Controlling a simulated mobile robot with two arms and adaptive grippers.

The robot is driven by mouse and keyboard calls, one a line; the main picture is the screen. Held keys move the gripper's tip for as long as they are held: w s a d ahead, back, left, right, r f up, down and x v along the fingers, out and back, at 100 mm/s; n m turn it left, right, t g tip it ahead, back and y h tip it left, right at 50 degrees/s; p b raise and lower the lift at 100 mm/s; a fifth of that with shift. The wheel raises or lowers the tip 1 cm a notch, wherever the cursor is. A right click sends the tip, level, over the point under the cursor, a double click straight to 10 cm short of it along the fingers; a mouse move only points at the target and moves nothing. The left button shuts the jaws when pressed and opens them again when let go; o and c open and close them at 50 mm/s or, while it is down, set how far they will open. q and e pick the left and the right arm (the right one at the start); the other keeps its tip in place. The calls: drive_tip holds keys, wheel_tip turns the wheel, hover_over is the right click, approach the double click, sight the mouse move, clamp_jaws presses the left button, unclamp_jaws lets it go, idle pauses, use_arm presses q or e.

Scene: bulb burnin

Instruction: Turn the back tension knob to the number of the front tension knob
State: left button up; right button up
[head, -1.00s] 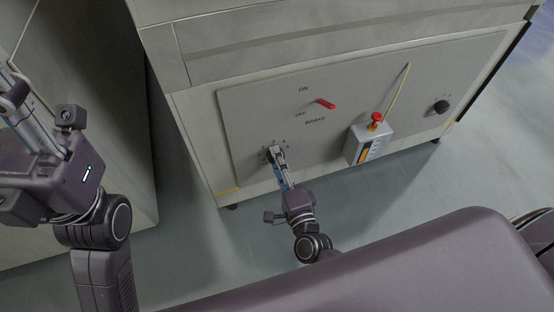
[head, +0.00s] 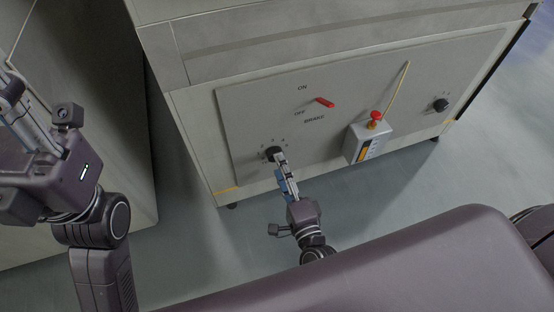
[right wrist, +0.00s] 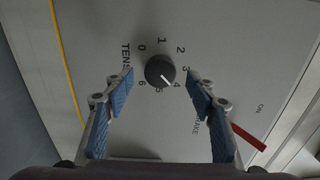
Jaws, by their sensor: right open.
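One dark round tension knob (head: 272,153) is at the lower left of the grey panel in the head view. In the right wrist view this knob (right wrist: 160,70) sits in a ring of numbers 0 to 6. Its white mark points between 4 and 5, seemingly nearer 4. Its label is partly hidden. My right gripper (head: 281,159) is open just in front of it, with blue pads either side in the wrist view and not touching it. Another dark knob (head: 441,105) is at the panel's right; its setting is too small to read. My left gripper (head: 22,118) shows only partly, tips unclear.
A red brake lever (head: 325,102) is on the panel between ON and OFF lettering, right of the near knob. A grey box (head: 369,143) with a red button (head: 376,116) hangs between the knobs. Another cabinet (head: 90,130) stands at the left. Floor in front is clear.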

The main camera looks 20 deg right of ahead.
drive_tip(key=s, duration=0.3)
drive_tip(key=shift+s, duration=0.4)
